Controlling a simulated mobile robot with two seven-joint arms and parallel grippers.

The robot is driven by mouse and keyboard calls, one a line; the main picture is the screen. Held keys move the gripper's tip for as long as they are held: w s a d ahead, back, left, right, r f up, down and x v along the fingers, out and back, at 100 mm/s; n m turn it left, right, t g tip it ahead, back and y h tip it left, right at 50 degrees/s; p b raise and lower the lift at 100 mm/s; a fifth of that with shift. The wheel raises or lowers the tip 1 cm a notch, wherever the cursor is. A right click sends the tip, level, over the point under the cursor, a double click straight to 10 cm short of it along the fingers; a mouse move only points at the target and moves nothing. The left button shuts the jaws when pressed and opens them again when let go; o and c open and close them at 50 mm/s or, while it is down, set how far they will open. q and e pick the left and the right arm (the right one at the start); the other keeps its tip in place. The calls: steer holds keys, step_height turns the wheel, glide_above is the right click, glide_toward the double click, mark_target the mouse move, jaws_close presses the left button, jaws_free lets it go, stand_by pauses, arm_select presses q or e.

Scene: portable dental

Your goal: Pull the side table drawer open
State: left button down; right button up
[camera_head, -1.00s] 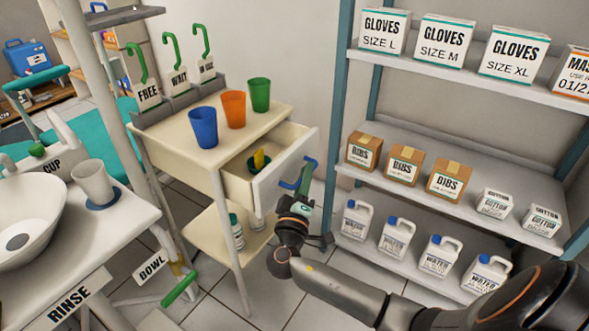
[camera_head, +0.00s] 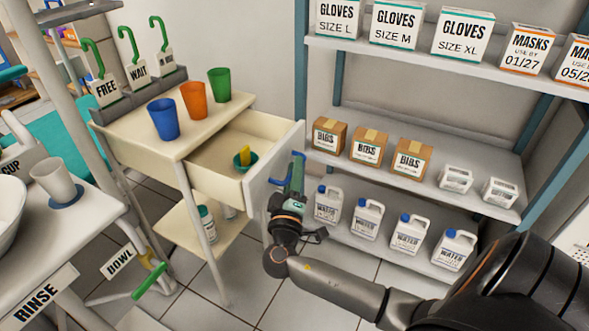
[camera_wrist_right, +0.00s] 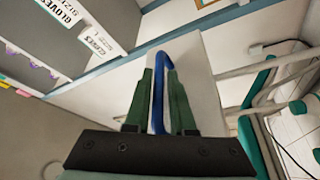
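The side table (camera_head: 140,131) is cream, and its drawer (camera_head: 218,157) stands well open toward the right. The drawer has a pale front panel (camera_head: 268,168) with a blue handle (camera_head: 299,156) on its outer face. A small green bowl (camera_head: 243,161) with a yellow piece (camera_head: 244,153) in it is inside the drawer. My right gripper (camera_head: 294,177) is at the front panel. In the right wrist view its green fingers (camera_wrist_right: 159,100) are closed on both sides of the blue handle (camera_wrist_right: 158,80). My left gripper is not in view.
Blue (camera_head: 163,119), orange (camera_head: 194,101) and green (camera_head: 219,85) cups stand on the side table. A shelf rack (camera_head: 345,182) with boxes and water jugs stands close to the right. A sink counter (camera_head: 90,240) is at the left.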

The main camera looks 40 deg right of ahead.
steer(key=o, duration=0.3)
steer(key=p+v, duration=0.1)
steer(key=v, duration=1.1)
steer(key=shift+s, duration=0.25)
steer(key=shift+a, duration=0.2)
